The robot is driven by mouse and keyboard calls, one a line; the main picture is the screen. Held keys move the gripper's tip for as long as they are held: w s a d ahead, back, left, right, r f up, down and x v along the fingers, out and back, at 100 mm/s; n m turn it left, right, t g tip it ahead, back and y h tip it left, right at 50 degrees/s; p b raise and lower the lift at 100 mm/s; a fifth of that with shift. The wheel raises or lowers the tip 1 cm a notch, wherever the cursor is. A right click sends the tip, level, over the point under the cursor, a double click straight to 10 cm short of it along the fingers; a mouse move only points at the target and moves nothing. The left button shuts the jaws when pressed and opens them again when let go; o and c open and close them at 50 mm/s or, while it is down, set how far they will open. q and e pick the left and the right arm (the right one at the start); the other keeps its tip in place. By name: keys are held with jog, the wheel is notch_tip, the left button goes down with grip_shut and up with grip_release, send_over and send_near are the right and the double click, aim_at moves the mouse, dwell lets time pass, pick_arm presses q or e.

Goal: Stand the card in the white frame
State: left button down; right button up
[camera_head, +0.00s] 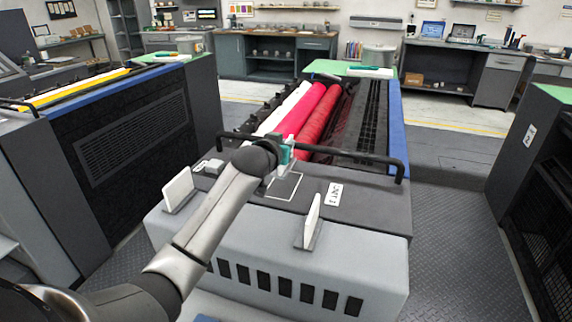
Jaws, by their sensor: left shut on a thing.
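My left gripper (277,161) is above the deck of the grey press, near its rail. It is shut on a small upright thing with teal and pale parts, which I take to be the card (286,153); my wrist hides much of it. The white frame (291,197) is a thin white outline on the dark deck, just below and a little right of the gripper. I cannot tell whether the card touches the deck. My right gripper is not in view.
White upright plates in grey holders stand left (179,189) and right (312,214) of the frame. A white label (333,194) lies on the deck. A black rail (345,166) runs behind, before red rollers (318,120). Another press (120,140) is at left.

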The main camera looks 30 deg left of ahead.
pick_arm(q)
jog(key=shift+f+b, duration=0.4)
jog(key=shift+f, duration=2.15)
jog(key=shift+f, duration=0.15)
jog(key=c, duration=0.9)
grip_release()
jog(key=shift+c, duration=0.2)
jog(key=shift+r, duration=0.25)
jog(key=p+v, duration=0.1)
jog(key=v, duration=1.1)
jog(key=shift+p, duration=0.4)
jog(key=shift+d+f, duration=0.1)
